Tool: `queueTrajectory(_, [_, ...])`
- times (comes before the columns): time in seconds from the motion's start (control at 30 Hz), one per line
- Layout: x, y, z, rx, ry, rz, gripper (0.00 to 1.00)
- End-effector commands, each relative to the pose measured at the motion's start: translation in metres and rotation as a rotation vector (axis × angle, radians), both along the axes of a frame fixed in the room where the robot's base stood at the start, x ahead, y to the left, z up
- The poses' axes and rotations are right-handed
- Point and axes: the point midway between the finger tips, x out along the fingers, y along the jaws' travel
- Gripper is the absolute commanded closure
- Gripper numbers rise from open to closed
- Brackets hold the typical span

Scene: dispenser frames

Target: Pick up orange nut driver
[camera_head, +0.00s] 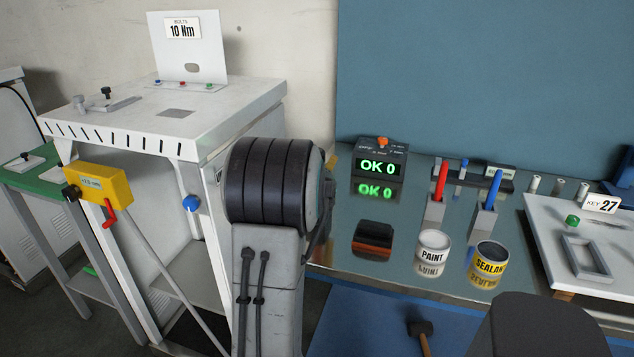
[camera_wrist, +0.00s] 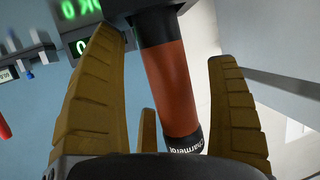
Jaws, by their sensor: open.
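In the wrist view, an orange handle (camera_wrist: 173,85) with a black upper part and a black collar lies between the fingers of my gripper (camera_wrist: 163,50). Lettering on the collar is only partly legible. I cannot tell for sure that this is the orange nut driver. My gripper is open, with a gap between the handle and the right finger. In the head view my arm hides most of the gripper; only a tan bit (camera_head: 332,163) shows beside it. A small orange piece (camera_head: 382,142) shows on top of the box with the green "OK 0" display (camera_head: 379,168).
On the reflective bench (camera_head: 350,268) stand a black and orange block (camera_head: 373,240), a paint can (camera_head: 433,248), a sealant can (camera_head: 490,256), and red (camera_head: 440,182) and blue (camera_head: 492,190) sticks in holders. A white tray (camera_head: 545,235) is at right, a white cabinet (camera_head: 165,125) at left.

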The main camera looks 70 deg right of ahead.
Motion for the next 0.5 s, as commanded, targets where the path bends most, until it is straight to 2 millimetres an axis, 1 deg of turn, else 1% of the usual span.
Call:
queueTrajectory(0.03, [0.0,0.0001,0.0,0.0,0.0,0.0,0.18])
queueTrajectory(0.07, [0.0,0.0001,0.0,0.0,0.0,0.0,0.21])
queueTrajectory(0.5, [-0.0001,0.0002,0.0002,0.0,0.0,0.0,0.6])
